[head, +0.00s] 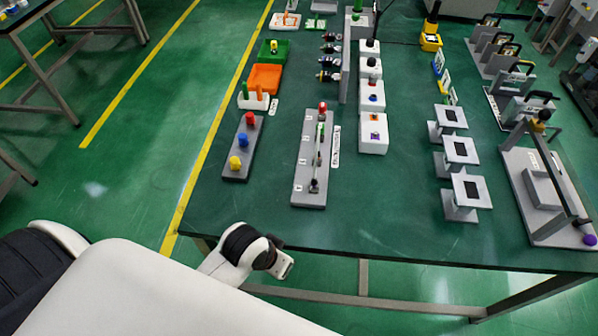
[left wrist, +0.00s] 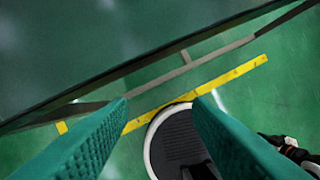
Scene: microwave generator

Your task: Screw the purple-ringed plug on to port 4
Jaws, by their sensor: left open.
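Several small dark plugs (head: 329,62) stick out to the left from an upright grey panel (head: 346,65) at the middle back of the table. Their ring colours are too small to tell surely, so I cannot pick out the purple-ringed one. My left gripper (head: 284,266) is low at the table's front edge, apart from these things. In the left wrist view its teal fingers (left wrist: 160,100) are spread with nothing between them.
A grey board with red, blue and yellow knobs (head: 239,163) lies left of the labelled board. White boxes (head: 372,142) stand right of it, grey stands (head: 462,205) farther right. A purple ball (head: 590,239) is on the right-hand frame.

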